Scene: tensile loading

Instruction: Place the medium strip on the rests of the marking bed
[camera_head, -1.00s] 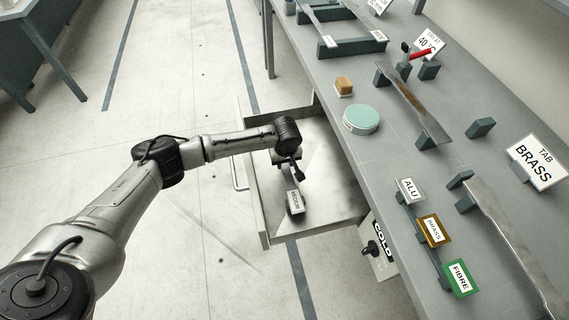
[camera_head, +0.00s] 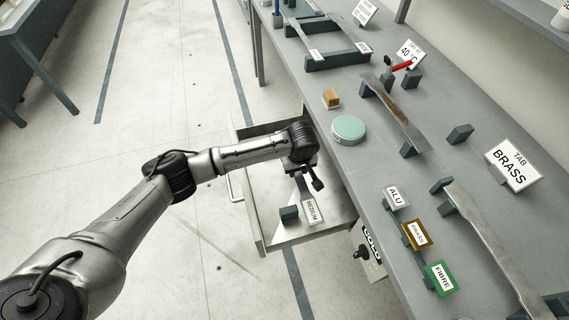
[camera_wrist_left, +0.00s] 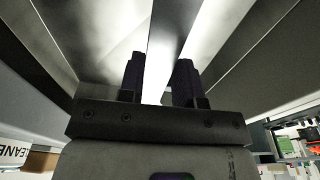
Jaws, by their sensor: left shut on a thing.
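The medium strip, with its white MEDIUM tag (camera_head: 312,212), is over the open drawer (camera_head: 262,238) at the front of the bench. My left gripper (camera_head: 306,178) is shut on this strip. In the left wrist view, the left gripper's two dark fingers (camera_wrist_left: 160,80) stand on either side of the bright strip (camera_wrist_left: 158,50). A dark rest block (camera_head: 290,213) in the drawer stands apart, left of the tag. Which bench fixture is the marking bed is not clear from a label. My right gripper is not in view.
The bench carries a dark frame (camera_head: 340,61) with strips, a strip on blocks (camera_head: 395,108), a green round tin (camera_head: 348,130), a tan block (camera_head: 331,98) and a BRASS sign (camera_head: 514,165). ALU, BRASS and FIBRE tags (camera_head: 417,234) stand near the front edge.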

